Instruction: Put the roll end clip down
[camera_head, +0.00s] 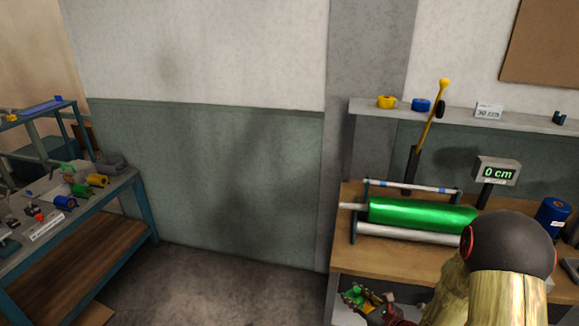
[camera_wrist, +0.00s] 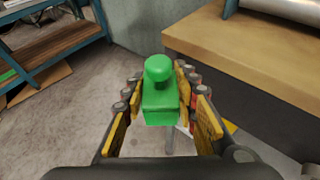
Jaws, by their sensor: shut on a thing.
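The roll end clip is a green block with a rounded knob on top; it sits between my fingers in the wrist view (camera_wrist: 160,100). It also shows as a small green piece at the bottom of the head view (camera_head: 355,296). My gripper (camera_wrist: 160,120) is shut on the clip, with yellow-padded fingers on both sides of it. In the head view my gripper (camera_head: 368,298) is low, in front of the wooden bench (camera_head: 390,258). The clip is held in the air beside the bench edge. Part of its lower end is hidden by the fingers.
A green foil roll (camera_head: 422,214) lies on a stand on the bench, near a display reading 0 cm (camera_head: 497,171). A blue roll (camera_head: 553,214) stands at the right. A shelf (camera_head: 455,119) runs above. A cluttered side table (camera_head: 95,205) is at the left, with open floor between.

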